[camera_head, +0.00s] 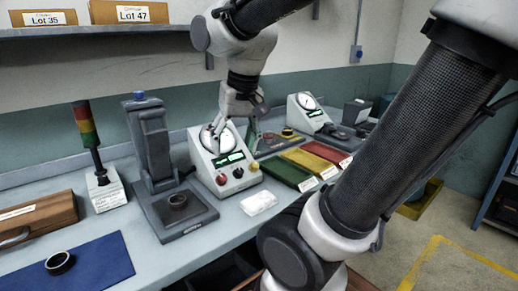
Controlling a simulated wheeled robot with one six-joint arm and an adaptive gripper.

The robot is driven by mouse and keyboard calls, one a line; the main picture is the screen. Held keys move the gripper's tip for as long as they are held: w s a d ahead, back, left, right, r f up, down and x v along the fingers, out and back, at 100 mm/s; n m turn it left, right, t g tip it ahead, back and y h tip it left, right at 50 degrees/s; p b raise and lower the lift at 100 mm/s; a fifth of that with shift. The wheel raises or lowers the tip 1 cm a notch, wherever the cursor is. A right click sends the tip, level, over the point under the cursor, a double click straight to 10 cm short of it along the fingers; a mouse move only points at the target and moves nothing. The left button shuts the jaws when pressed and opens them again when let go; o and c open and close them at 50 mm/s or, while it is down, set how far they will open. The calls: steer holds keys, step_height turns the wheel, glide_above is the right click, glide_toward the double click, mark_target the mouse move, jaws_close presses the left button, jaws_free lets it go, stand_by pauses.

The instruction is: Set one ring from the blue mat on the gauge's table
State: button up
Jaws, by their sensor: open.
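A black ring (59,262) lies on the blue mat (100,265) at the lower left. A dark column stand with a blue knob, seemingly the gauge (152,145), stands to the right of the mat.
A signal tower (92,145) and a wooden case (38,218) stand at the left. A white cloth or packet (259,203) lies before the instrument. Green (285,172), yellow (308,160) and red (326,151) trays lie to the right, with a second dial instrument (307,113) behind.

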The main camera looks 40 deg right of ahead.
steer(key=s+d+n+t, duration=0.1)
steer(key=s+d+n, duration=0.2)
steer(key=s, duration=0.3)
steer(key=shift+s+f, duration=0.2)
steer(key=shift+f, duration=0.05)
stand_by(1.1)
